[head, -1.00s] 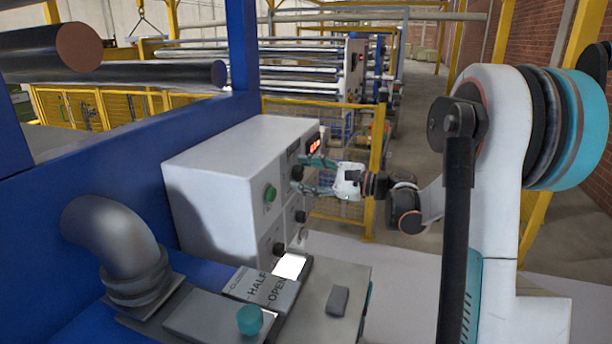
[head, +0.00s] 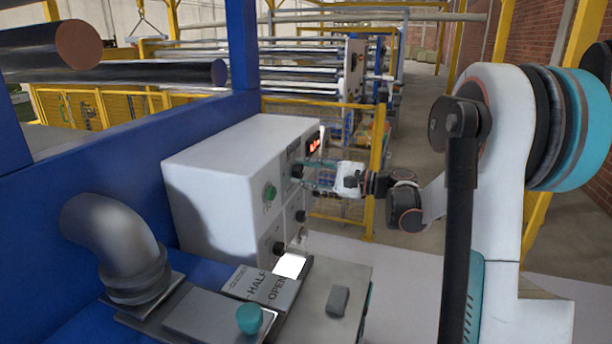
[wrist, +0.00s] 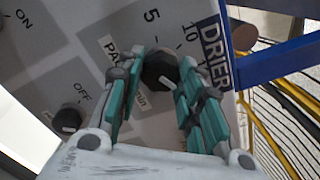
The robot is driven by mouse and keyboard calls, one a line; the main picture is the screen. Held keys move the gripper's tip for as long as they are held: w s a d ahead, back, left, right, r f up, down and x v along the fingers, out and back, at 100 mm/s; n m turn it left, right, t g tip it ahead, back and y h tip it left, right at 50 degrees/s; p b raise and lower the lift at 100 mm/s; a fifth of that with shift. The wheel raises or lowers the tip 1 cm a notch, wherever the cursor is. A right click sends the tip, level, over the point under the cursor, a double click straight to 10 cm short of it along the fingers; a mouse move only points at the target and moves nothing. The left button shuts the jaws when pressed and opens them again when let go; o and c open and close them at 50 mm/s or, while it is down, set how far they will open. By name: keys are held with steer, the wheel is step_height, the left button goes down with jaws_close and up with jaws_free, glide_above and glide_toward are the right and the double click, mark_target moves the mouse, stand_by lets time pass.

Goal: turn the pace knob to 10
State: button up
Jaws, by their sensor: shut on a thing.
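The pace knob (wrist: 160,68) is a dark round knob in the wrist view, on the white panel beside a partly hidden label starting "PA". A 5 and a 10 are printed above it. A light mark shows on its lower side; its exact setting is unclear. My gripper (wrist: 158,72) has its two teal-padded fingers on either side of the knob, shut on it. In the head view my gripper (head: 303,176) reaches the front of the white control box (head: 235,150) from the right, and its fingers partly cover the knob (head: 297,171).
A green button (head: 270,193) and other dark knobs (head: 279,249) are on the same panel. In the wrist view a DRIER label (wrist: 213,50) and a blue bar (wrist: 275,63) lie to the right.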

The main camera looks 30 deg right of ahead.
steer(key=n, duration=0.4)
steer(key=shift+n+b, duration=0.3)
steer(key=shift+b, duration=0.1)
steer(key=n, duration=0.4)
steer(key=shift+n+b, duration=0.3)
steer(key=n, duration=0.4)
steer(key=shift+r, duration=0.1)
steer(key=shift+n+b, duration=0.3)
steer(key=shift+n, duration=1.8)
steer(key=o, duration=1.1)
steer(key=shift+c, duration=0.2)
steer(key=shift+s, duration=0.1)
